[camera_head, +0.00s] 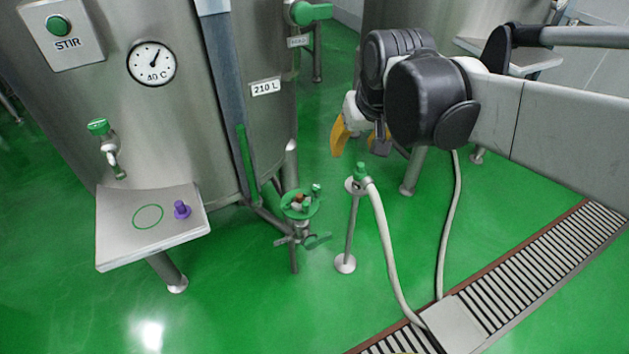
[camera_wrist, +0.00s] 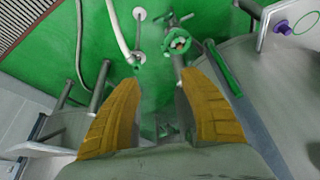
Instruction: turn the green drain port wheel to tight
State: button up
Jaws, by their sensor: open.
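The green drain port wheel (camera_head: 291,210) is a small ring with knobs on its rim. It sits on a metal pipe fitting low beside the tank, with a small brownish and white part at its centre. In the wrist view the wheel (camera_wrist: 190,52) shows ahead of the fingers, a little right of centre. My gripper (camera_head: 359,148) has orange fingers and hangs above and to the right of the wheel in the head view. In the wrist view its fingers (camera_wrist: 160,80) are apart with nothing between them. It does not touch the wheel.
A stand with a green-topped hose end (camera_head: 360,172) is just right of the wheel. The steel tank (camera_head: 190,130) and a shelf with a purple knob (camera_head: 182,210) are left. A floor drain grate (camera_head: 520,270) is right.

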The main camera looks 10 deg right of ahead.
jog(key=w+f+g, duration=0.1)
jog(key=w+f, duration=0.1)
jog(key=w, duration=0.6)
jog(key=g, duration=0.4)
send_over(316, 187)
notch_tip(316, 187, down, 27)
notch_tip(316, 187, down, 11)
jog(key=b, duration=0.4)
jog(key=shift+w+d, duration=0.1)
grip_shut()
